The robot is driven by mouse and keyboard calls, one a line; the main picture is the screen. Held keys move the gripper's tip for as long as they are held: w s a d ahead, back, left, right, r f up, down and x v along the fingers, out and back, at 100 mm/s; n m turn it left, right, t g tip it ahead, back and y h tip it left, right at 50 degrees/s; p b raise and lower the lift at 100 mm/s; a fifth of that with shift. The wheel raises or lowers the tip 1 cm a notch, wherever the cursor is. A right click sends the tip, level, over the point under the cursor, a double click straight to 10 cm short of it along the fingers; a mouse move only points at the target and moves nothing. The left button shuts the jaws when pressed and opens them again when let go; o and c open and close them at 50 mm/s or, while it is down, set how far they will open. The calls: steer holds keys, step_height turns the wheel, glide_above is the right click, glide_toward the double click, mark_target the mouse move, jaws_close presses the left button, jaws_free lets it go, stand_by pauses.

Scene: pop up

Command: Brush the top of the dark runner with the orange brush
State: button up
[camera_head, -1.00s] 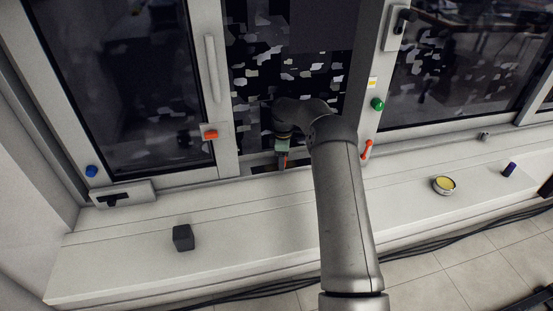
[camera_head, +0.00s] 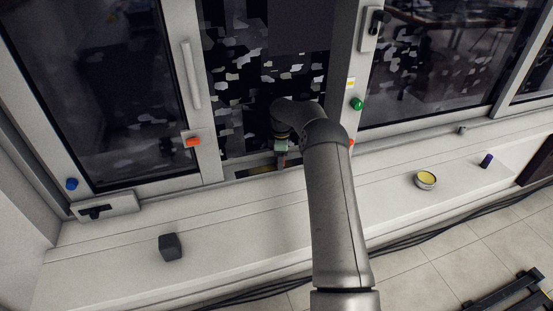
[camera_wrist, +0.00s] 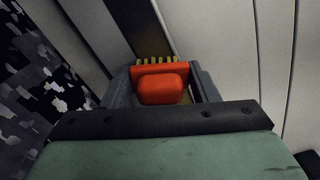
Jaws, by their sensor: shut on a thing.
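My gripper (camera_head: 282,163) is shut on the orange brush (camera_wrist: 161,83), which sits between the two fingers in the wrist view. The brush has a row of yellowish bristles along its far edge. The dark runner (camera_head: 256,170) is a narrow strip at the foot of the middle window opening in the head view. It shows as a dark band (camera_wrist: 140,25) beyond the bristles in the wrist view. The bristles are over or at its near end; I cannot tell whether they touch. My arm hides the runner's right part in the head view.
A dark cube (camera_head: 170,247), a round yellow-topped tin (camera_head: 426,180) and a dark purple cylinder (camera_head: 486,160) stand on the white sill (camera_head: 225,230). An orange latch (camera_head: 193,141), a blue knob (camera_head: 71,184) and a green knob (camera_head: 357,104) are on the frames.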

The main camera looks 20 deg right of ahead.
steer(key=shift+d+r, duration=0.1)
steer(key=shift+d, duration=1.45)
steer(key=shift+s+d, duration=0.2)
steer(key=shift+d, duration=2.85)
steer(key=shift+s+d+r, duration=0.1)
steer(key=shift+s+d, duration=0.05)
steer(key=shift+d, duration=0.85)
steer(key=shift+d+r, duration=0.35)
steer(key=shift+d, duration=0.25)
steer(key=shift+w+a+f, duration=0.1)
steer(key=shift+a+f, duration=0.05)
steer(key=shift+a, duration=0.4)
steer(key=shift+w+a+f, duration=0.1)
steer(key=shift+a+f, duration=0.05)
steer(key=shift+a, duration=1.4)
steer(key=shift+w+a+f+b, duration=0.1)
steer(key=shift+a+f+b, duration=0.1)
steer(key=shift+a, duration=2.3)
steer(key=shift+w+a+f+b, duration=0.1)
steer(key=shift+a+f+b, duration=0.05)
steer(key=shift+a, duration=2.3)
